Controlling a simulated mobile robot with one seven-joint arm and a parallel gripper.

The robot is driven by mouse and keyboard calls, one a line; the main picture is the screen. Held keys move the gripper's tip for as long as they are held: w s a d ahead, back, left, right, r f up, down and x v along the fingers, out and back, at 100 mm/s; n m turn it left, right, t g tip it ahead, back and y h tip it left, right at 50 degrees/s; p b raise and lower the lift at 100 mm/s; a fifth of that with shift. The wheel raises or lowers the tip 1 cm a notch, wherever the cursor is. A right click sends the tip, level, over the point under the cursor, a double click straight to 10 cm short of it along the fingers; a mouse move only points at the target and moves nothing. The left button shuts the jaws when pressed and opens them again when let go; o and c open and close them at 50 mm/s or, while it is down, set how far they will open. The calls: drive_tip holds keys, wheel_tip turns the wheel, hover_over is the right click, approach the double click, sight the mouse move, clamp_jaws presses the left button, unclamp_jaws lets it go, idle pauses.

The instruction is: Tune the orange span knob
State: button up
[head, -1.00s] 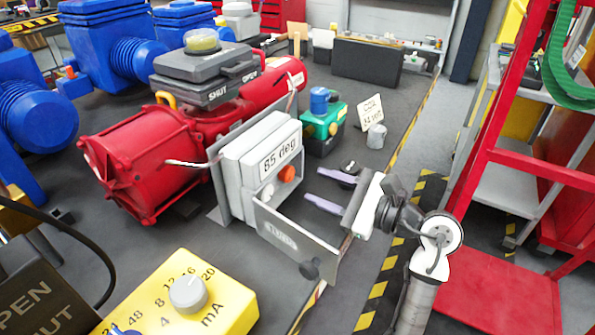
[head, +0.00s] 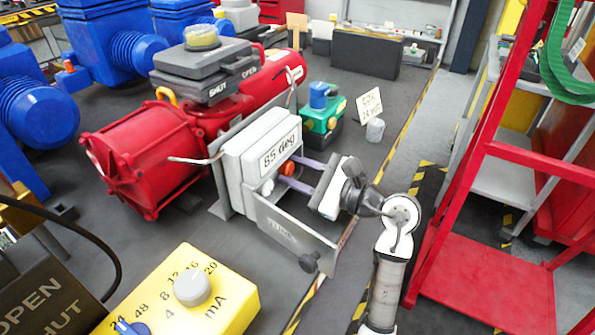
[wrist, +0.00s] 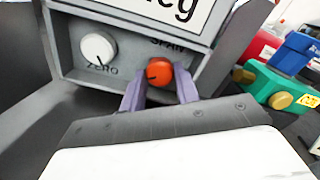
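The orange span knob (wrist: 159,73) is on the front panel of the grey positioner box (head: 240,165), under the "85 deg" display and the word SPAN. It also shows in the head view (head: 288,168). A dark pointer mark is on its lower left. My gripper (head: 287,168) is at the panel, its two purple fingers apart on either side of the knob. In the wrist view the fingers (wrist: 160,76) flank the knob closely, and I cannot tell whether either touches it. The white zero knob (wrist: 98,48) is left of it.
The box's open metal cover (head: 290,235) hangs just below my gripper. A green and blue regulator (head: 322,110) stands close to the right of the box. A yellow mA source (head: 185,295) with a grey dial is in front. A red ladder (head: 470,190) is at right.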

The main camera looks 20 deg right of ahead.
drive_tip(key=shift+f+m+b, duration=0.1)
drive_tip(key=shift+m+b, duration=0.75)
drive_tip(key=shift+m, duration=0.05)
drive_tip(key=m+b, duration=0.1)
drive_tip(key=m, duration=0.1)
drive_tip(key=shift+m, duration=0.3)
drive_tip(key=m, duration=0.3)
drive_tip(key=shift+m, duration=1.7)
drive_tip(key=o, duration=0.7)
